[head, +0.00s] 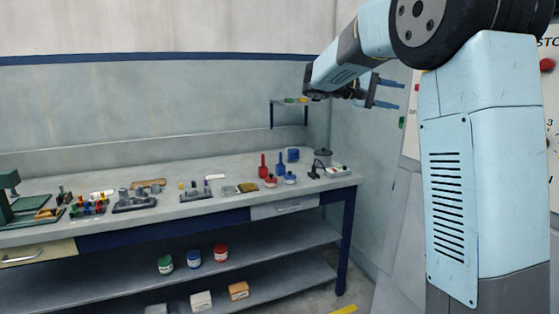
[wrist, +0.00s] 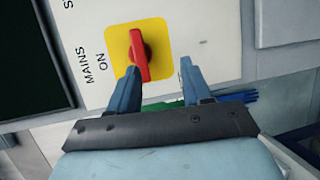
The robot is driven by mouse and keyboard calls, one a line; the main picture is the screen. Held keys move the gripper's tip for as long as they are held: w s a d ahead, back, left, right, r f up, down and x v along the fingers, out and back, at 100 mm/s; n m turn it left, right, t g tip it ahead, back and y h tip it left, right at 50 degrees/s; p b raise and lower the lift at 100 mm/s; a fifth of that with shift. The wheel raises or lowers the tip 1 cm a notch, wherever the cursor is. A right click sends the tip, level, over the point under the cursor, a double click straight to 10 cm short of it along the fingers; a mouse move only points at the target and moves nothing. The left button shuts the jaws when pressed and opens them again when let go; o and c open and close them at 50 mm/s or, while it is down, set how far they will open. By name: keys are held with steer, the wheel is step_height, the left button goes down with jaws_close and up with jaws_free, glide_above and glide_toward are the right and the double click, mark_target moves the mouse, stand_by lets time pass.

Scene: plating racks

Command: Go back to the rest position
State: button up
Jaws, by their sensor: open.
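My gripper (head: 388,93) is raised to the right of the workbench in the head view, its two blue fingers apart and nothing between them. In the wrist view my gripper (wrist: 160,78) is open in front of a white panel (wrist: 200,25). A red rotary switch (wrist: 139,55) on a yellow plate shows there, marked "MAINS ON". The left fingertip overlaps the switch's lower end in the picture; I cannot tell whether they touch. The right finger is clear of the switch.
The long workbench (head: 160,222) bears racks, small tools, and red and blue bottles (head: 263,165). Its lower shelf (head: 110,285) holds several tins and boxes. A small wall shelf (head: 289,102) is behind. Open air lies between my arm and the bench.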

steer(key=s+a+f+t+y, duration=0.1)
steer(key=s+f+y, duration=0.3)
steer(key=s, duration=0.4)
steer(key=s+a+f+n+t+y, duration=0.1)
steer(key=s+f+y, duration=0.25)
steer(key=s, duration=0.45)
steer(key=s+a+f+t+y, duration=0.1)
steer(key=s+f+y, duration=0.35)
steer(key=s, duration=0.35)
steer(key=s+a+f+m+t+y, duration=0.1)
steer(key=s+a+f+t+y, duration=0.2)
steer(key=s+a+f, duration=0.3)
steer(key=s+a+y, duration=0.1)
steer(key=s, duration=0.2)
steer(key=shift+a+f, duration=0.15)
steer(key=shift+f, duration=0.15)
steer(key=shift+c, duration=0.6)
